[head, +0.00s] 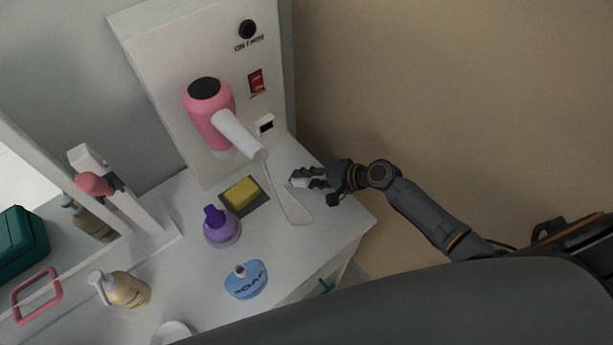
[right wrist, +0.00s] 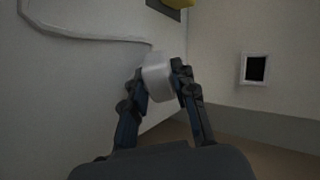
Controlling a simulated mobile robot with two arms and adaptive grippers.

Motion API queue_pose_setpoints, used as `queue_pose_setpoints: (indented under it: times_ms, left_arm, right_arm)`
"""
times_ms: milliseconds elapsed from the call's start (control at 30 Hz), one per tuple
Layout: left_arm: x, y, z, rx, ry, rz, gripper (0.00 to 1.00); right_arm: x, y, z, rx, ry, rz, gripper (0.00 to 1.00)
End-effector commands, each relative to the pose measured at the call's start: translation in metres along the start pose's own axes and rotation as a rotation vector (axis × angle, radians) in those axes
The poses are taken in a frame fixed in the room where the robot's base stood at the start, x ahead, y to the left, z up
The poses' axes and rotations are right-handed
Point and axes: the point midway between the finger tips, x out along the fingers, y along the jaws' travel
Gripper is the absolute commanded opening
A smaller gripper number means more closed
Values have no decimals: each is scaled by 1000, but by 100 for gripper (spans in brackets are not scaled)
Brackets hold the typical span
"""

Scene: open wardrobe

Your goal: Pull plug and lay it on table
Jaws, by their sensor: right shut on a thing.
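A small white plug (right wrist: 158,77) is held between the fingertips of my right gripper (right wrist: 160,85) in the right wrist view. In the head view my right gripper (head: 296,181) is shut on it near the right side of the white table (head: 190,262). A white cord (head: 283,208) runs from the plug in a loop toward the pink hair dryer (head: 206,108). The white socket (head: 265,125) with a dark opening is on the upright panel, apart from the plug; it also shows in the right wrist view (right wrist: 256,69). Whether the plug touches the table I cannot tell. My left gripper is not in view.
A yellow sponge (head: 240,193) on a dark mat, a purple bottle (head: 220,228), a blue soap bottle (head: 246,281) and a tan pump bottle (head: 128,290) stand on the table. A red switch (head: 257,81) is on the panel. The table's right corner is bare.

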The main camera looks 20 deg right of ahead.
Motion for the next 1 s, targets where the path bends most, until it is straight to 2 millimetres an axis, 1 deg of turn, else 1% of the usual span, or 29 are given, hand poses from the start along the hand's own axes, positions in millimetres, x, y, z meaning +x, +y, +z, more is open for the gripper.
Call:
queue_pose_setpoints:
  times_ms: [267,300,367,400,433,667,733,767,1000]
  left_arm:
    - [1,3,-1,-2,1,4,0]
    - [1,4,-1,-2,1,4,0]
    - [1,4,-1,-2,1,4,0]
    - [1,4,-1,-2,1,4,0]
    - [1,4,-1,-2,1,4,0]
    - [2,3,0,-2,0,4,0]
    - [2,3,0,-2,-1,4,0]
    - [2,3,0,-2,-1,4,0]
    - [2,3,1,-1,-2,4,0]
  right_arm:
    - [1,1,0,0,0,-1,0]
    - [1,1,0,0,0,0,29]
    - [1,1,0,0,0,0,41]
    - [1,1,0,0,0,0,49]
    - [1,1,0,0,0,0,54]
    - [1,2,0,0,0,1,54]
    - [1,2,0,0,0,1,67]
    - [1,2,0,0,0,1,68]
    - [1,2,0,1,0,2,68]
